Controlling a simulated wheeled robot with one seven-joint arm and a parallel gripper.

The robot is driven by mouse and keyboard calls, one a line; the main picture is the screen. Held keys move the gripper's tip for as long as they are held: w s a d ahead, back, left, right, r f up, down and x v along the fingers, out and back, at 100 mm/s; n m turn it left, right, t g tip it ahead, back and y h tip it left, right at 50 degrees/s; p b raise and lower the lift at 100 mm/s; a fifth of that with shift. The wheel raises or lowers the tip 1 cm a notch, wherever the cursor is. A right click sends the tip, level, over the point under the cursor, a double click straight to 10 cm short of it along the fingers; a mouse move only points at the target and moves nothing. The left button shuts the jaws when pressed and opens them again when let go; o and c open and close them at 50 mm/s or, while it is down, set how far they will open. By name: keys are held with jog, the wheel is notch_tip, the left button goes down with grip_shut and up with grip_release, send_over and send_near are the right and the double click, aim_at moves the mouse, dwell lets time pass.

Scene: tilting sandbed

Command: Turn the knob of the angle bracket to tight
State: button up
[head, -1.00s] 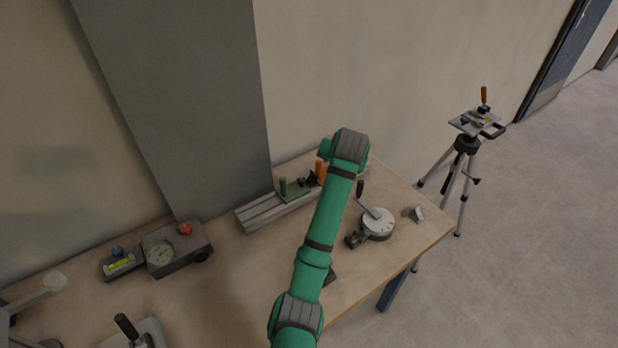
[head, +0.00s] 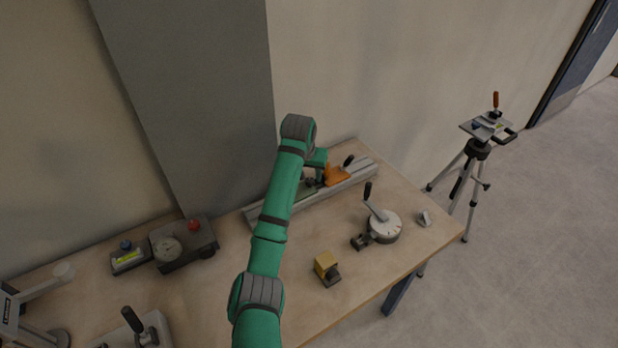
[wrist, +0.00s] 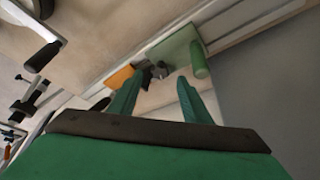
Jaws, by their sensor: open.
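An orange angled piece (head: 338,176), which looks like the angle bracket, sits on a grey slotted rail (head: 362,172) by the wall. A black knob or lever (head: 349,160) rises beside it in the head view. In the wrist view the orange piece (wrist: 120,75) lies beyond the left finger. Small dark knob-like parts (wrist: 158,71) lie between it and a green plate (wrist: 174,46) with a green handle. My gripper (wrist: 162,78) is open and empty, its fingertips pointing toward these dark parts. Contact and the knob's setting cannot be told. My arm hides part of the rail in the head view.
A round dial with a crank (head: 384,227) and a yellow block (head: 325,263) stand on the workbench (head: 300,305). A grey gauge box (head: 183,245) stands left. A tripod (head: 478,150) stands off the bench's right end. Bench surface between the dial and rail is clear.

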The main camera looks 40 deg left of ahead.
aim_at(310, 180)
jog(key=shift+x, duration=1.65)
jog(key=shift+r, duration=0.1)
jog(key=c, duration=1)
